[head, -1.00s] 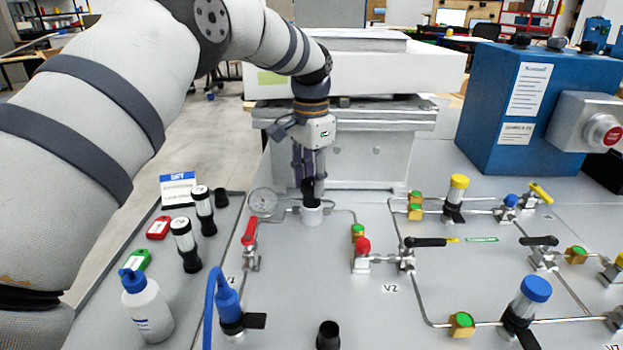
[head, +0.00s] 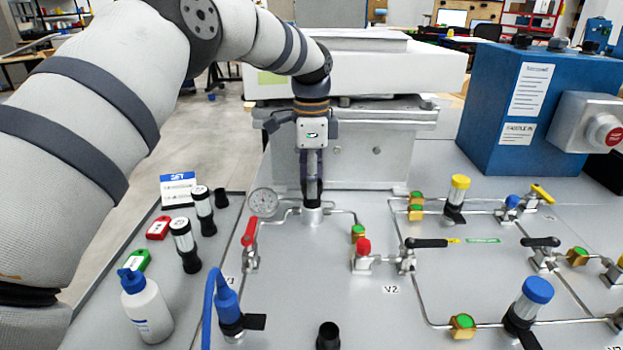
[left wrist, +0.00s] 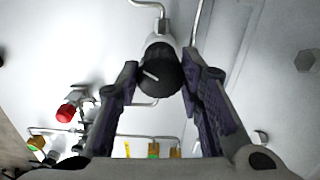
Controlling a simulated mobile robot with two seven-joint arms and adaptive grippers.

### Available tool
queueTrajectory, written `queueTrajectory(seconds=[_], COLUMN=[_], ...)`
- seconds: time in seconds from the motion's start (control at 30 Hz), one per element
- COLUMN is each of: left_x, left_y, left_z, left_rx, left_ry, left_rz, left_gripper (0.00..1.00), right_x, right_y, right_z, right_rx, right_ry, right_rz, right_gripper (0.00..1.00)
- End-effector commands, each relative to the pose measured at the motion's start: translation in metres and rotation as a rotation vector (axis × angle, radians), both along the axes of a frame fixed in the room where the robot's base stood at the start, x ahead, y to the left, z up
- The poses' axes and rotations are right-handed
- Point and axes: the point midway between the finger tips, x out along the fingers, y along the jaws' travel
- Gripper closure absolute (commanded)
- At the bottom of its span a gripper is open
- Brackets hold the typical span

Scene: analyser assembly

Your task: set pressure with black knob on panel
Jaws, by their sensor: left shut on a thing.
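The black knob (left wrist: 161,72) sits on a silver regulator body (head: 312,216) on the grey panel (head: 290,290). In the left wrist view the knob shows a white pointer line and lies between my left fingertips. My left gripper (head: 312,192) points straight down over the regulator and is shut on the knob; it also shows in the left wrist view (left wrist: 161,78). In the head view the fingers hide most of the knob. The round pressure gauge (head: 263,202) stands just left of it; its reading is too small to tell. My right gripper is not in view.
A red-handled valve (head: 250,240) stands close by at the left. A red knob (head: 363,247) and a black lever (head: 426,242) are to the right. A blue-capped bottle (head: 146,305) and black-and-clear cylinders (head: 185,245) stand at the left. A blue box (head: 500,115) is at the back right.

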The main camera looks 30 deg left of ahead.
Motion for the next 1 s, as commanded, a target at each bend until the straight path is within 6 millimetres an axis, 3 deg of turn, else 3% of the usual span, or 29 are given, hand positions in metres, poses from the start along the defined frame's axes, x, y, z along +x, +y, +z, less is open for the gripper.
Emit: queueTrajectory(seconds=[0.4, 0.43, 0.5, 0.83, 1.0], left_x=[-0.001, -0.001, -0.001, 0.000, 0.001], left_y=[0.000, 0.000, 0.000, 0.000, 0.000], left_z=[-0.001, -0.001, -0.001, 0.003, 0.040], left_rx=[0.000, 0.000, 0.001, 0.001, 0.002], left_ry=[0.003, 0.003, 0.002, -0.001, -0.006], left_rz=[-0.005, -0.004, -0.004, -0.004, -0.003], left_gripper=[0.94, 0.61, 0.46, 0.46, 0.46], right_x=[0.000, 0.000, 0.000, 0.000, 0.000], right_y=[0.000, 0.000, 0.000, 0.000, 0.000], right_z=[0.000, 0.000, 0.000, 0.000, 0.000], right_rx=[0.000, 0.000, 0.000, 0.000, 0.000], right_ry=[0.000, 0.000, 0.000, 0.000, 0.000], right_rz=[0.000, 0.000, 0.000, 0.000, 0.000], right_gripper=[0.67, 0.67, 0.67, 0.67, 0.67])
